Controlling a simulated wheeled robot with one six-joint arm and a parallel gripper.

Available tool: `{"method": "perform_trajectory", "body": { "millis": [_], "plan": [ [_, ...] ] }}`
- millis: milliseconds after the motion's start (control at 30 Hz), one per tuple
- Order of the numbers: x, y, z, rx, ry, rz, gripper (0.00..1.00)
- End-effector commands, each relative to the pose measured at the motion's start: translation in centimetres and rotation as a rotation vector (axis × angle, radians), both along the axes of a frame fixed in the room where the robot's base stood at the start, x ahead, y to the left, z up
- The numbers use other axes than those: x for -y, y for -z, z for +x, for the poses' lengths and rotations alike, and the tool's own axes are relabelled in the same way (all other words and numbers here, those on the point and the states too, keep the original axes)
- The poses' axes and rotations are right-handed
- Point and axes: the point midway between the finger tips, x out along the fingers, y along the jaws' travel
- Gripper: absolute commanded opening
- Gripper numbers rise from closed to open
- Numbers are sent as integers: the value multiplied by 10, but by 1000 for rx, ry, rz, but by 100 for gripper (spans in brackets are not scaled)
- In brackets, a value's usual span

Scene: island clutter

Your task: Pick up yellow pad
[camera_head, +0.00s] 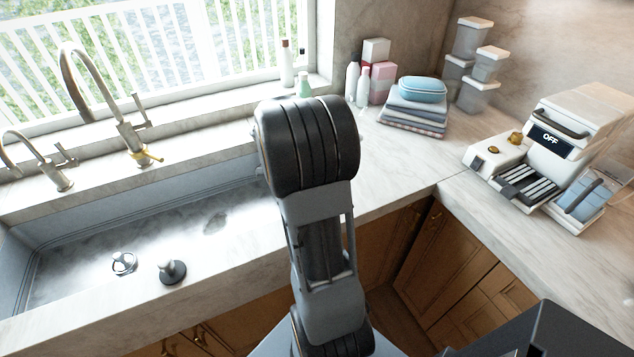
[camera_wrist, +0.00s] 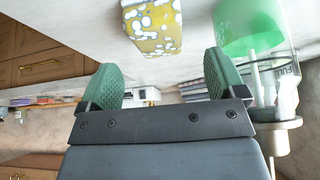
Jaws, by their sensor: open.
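In the wrist view, a yellow block-shaped pad with pale spots (camera_wrist: 152,28) lies on the pale counter at the top middle. My gripper (camera_wrist: 161,78) shows two green textured fingers spread apart with nothing between them. The pad appears beyond the fingertips and apart from them, roughly in line with the gap. In the head view, my arm covers the middle of the picture, and neither the pad nor my fingers can be made out there.
A green and clear container (camera_wrist: 248,28) stands close right of the pad. In the head view, the sink (camera_head: 120,240), faucet (camera_head: 95,95), folded cloths (camera_head: 412,115) and coffee machine (camera_head: 555,150) surround my arm. Bare counter (camera_head: 400,185) lies right of it.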

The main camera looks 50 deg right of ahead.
Motion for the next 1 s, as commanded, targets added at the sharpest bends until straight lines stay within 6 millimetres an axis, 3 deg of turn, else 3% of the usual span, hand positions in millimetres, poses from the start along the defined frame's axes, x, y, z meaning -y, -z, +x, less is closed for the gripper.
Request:
{"method": "perform_trajectory", "body": {
  "millis": [267, 600, 900, 1000],
  "plan": [
    [9, 14, -5, -3, 2, 1, 89],
    [28, 49, -14, -1, 3, 2, 89],
    [29, 53, -14, 0, 2, 1, 89],
    [29, 53, -14, 0, 2, 1, 81]
  ]
}}
